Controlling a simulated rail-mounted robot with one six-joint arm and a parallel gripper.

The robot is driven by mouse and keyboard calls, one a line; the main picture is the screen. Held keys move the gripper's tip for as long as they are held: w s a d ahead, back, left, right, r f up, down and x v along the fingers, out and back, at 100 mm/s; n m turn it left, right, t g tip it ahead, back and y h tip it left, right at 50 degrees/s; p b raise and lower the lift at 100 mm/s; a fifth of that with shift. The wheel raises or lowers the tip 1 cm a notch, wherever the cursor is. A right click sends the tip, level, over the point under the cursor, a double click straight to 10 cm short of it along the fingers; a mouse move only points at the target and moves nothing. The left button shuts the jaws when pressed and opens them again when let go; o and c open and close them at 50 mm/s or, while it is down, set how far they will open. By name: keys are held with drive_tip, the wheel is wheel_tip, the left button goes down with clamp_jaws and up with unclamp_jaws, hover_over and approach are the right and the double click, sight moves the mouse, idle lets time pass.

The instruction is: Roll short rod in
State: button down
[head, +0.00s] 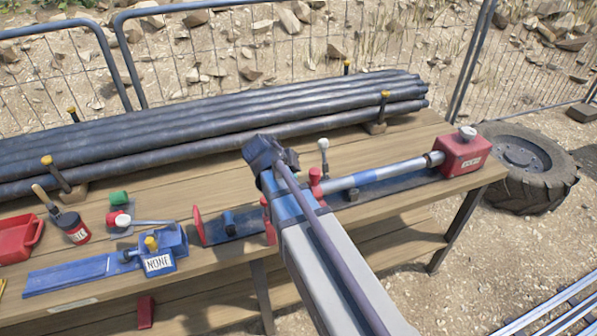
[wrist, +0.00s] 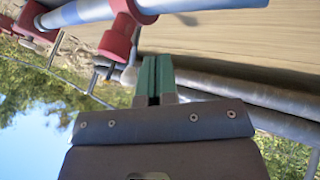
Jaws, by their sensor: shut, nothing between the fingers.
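A silver and blue rod (head: 375,176) lies level above a dark blue rail, between a red clamp (head: 315,181) and a red box (head: 462,153) at the right. I cannot tell if it is the short rod. In the wrist view a silver and blue rod (wrist: 195,4) passes through a red holder (wrist: 127,27) at the top. My gripper has green fingers (wrist: 153,80), shut and empty, apart from that rod. In the head view, the end of my arm is over the middle of the bench, and my fingertips are hidden.
Long dark pipes (head: 200,130) lie stacked along the bench's back between yellow-topped posts. A blue fixture marked NONE (head: 158,264), a red scoop (head: 18,240) and a red can (head: 74,229) stand at the left. A red plate (head: 199,226) stands upright on the rail. A tyre (head: 525,166) lies at right.

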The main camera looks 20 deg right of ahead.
drive_tip(key=p+v, duration=0.7)
drive_tip(key=v, duration=0.3)
drive_tip(key=shift+a, duration=0.15)
drive_tip(key=s+a+f+n+g+y, duration=0.1)
drive_tip(key=s+a+n+y, duration=0.1)
drive_tip(key=s, duration=0.3)
drive_tip(key=s+a+f+n+g+y, duration=0.2)
drive_tip(key=s+a+y, duration=0.1)
drive_tip(key=s, duration=0.3)
drive_tip(key=shift+s+a+f+y, duration=0.2)
drive_tip(key=shift+s+f+y, duration=0.1)
drive_tip(key=shift+y, duration=0.6)
